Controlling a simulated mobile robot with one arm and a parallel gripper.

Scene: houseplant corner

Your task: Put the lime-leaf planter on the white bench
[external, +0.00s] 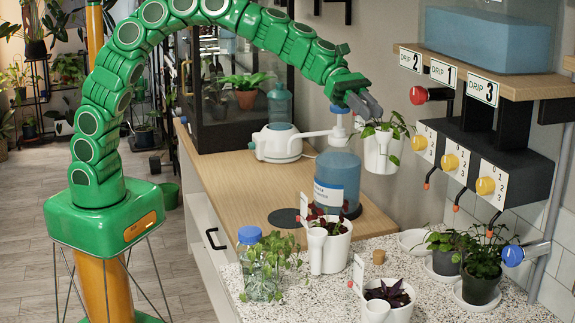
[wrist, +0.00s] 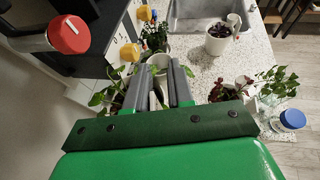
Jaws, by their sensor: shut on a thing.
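My gripper (external: 368,105) is shut on a white planter (external: 380,154) with light green trailing leaves, which fits the lime-leaf planter. It hangs about upright in the air, right of the blue water jug. In the wrist view my gripper's fingers (wrist: 155,72) flank the planter's white pot (wrist: 158,62), and leaves spread left of the fingers. The white speckled bench (external: 335,276) is below and in front of the held planter. The part of the pot behind the fingers is hidden.
The bench holds a red-leaf planter (external: 328,243), a purple-leaf planter (external: 388,300), a jar of greenery (external: 262,272), an empty white saucer (external: 413,241) and two dark pots (external: 481,284) on saucers. The water jug (external: 337,180) stands on the wooden counter. Drip valves (external: 485,186) project at right.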

